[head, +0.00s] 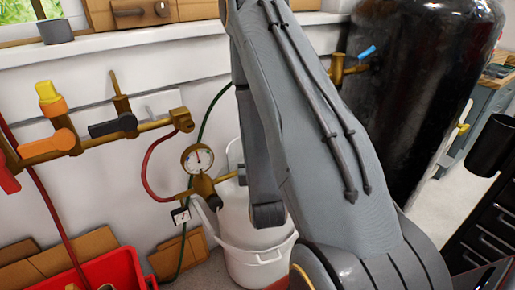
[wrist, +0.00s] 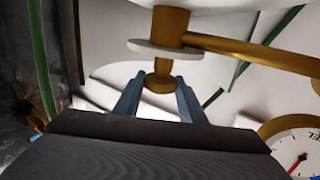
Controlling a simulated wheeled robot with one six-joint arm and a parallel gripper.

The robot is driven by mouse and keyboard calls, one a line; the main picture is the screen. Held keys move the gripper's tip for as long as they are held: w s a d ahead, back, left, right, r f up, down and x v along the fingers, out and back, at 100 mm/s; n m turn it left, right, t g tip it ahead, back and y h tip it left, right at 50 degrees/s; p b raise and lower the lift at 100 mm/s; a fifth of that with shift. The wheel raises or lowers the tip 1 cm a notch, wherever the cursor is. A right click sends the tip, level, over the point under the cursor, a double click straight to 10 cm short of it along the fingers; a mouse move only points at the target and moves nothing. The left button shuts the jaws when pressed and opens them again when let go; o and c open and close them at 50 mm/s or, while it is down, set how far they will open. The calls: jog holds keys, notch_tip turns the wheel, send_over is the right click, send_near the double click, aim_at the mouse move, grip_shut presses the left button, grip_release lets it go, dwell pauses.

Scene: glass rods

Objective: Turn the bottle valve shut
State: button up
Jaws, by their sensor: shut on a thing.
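The bottle valve (wrist: 158,86) shows in the wrist view as a brass stem with a pale disc around it and a brass knob at its end. My gripper (wrist: 158,92) has its two blue fingers on either side of that knob and is shut on it. A brass pipe runs right from the stem. In the head view the brass fitting (head: 203,186) with a round gauge (head: 197,158) sits by the white bottle (head: 255,245). My arm covers the valve knob and my gripper there.
The gauge (wrist: 298,155) also shows at the lower right of the wrist view. A wall pipe with orange and black handles (head: 113,125) is at the left. A large black tank (head: 425,85) stands at the right. A red crate (head: 105,275) lies at the lower left.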

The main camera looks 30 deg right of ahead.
jog(key=shift+w+a+m+g+h, duration=0.1)
jog(key=shift+w+m+g+h, duration=0.05)
jog(key=shift+m+g+h, duration=2.95)
jog(key=shift+h, duration=0.5)
jog(key=o, duration=1)
jog(key=shift+o, duration=0.2)
jog(key=v, duration=0.7)
jog(key=shift+s+a, duration=0.2)
jog(key=shift+s, duration=0.05)
